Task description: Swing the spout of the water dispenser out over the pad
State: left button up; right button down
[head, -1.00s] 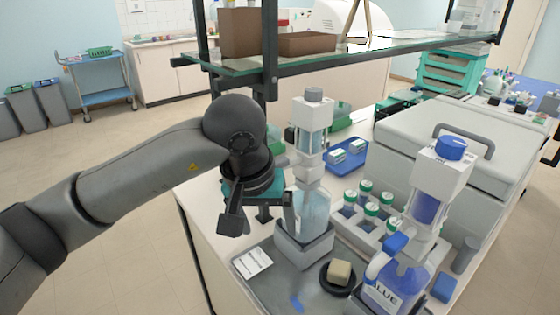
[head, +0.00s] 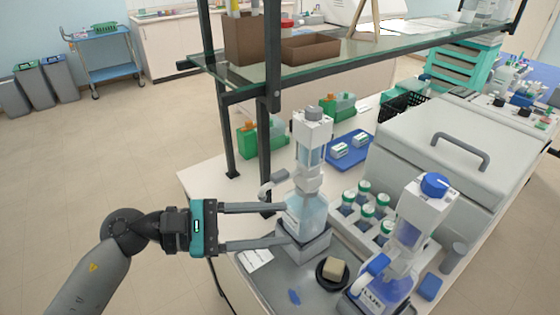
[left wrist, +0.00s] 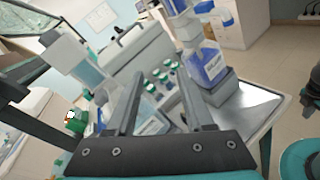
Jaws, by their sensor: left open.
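The water dispenser (head: 311,160) is a clear bottle with a white and clear upper part, standing upright in a grey block holder (head: 304,249). Its grey spout (head: 271,184) points left, away from the beige block (head: 334,268) in a round black dish, which may be the pad. My left gripper (head: 287,224) is open. Its two long fingers point right, below the spout, with their tips at the bottle's lower part; contact cannot be told.
A blue-filled dispenser (head: 405,245) stands at right. Several green-capped jars (head: 368,213) stand in a rack behind. A glass shelf (head: 350,58) on dark posts rises behind the dispenser. A white label card (head: 255,260) lies on the grey tray (head: 318,299). The floor at left is free.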

aim_at(272, 181)
pick_arm(q)
jog(key=w+a+n+t+y+p, duration=0.1)
jog(key=a+n+t+y+p, duration=0.15)
jog(key=a+n+t, duration=0.7)
jog(key=shift+n+g+h, duration=0.45)
jog(key=shift+n+g, duration=0.1)
jog(key=shift+g, duration=0.4)
jog(key=p+x, duration=0.1)
jog(key=x, duration=0.3)
jog(key=p+x, duration=0.1)
jog(key=x, duration=0.3)
jog(key=p+x, duration=0.2)
jog(key=x, duration=0.3)
jog(key=shift+w+a+r, duration=0.2)
jog(key=shift+w+r, duration=0.15)
jog(key=shift+w, duration=0.05)
jog(key=shift+w+d, duration=0.35)
jog(key=shift+d, duration=0.2)
jog(key=shift+c, duration=0.3)
grip_shut()
jog(key=shift+f, duration=0.1)
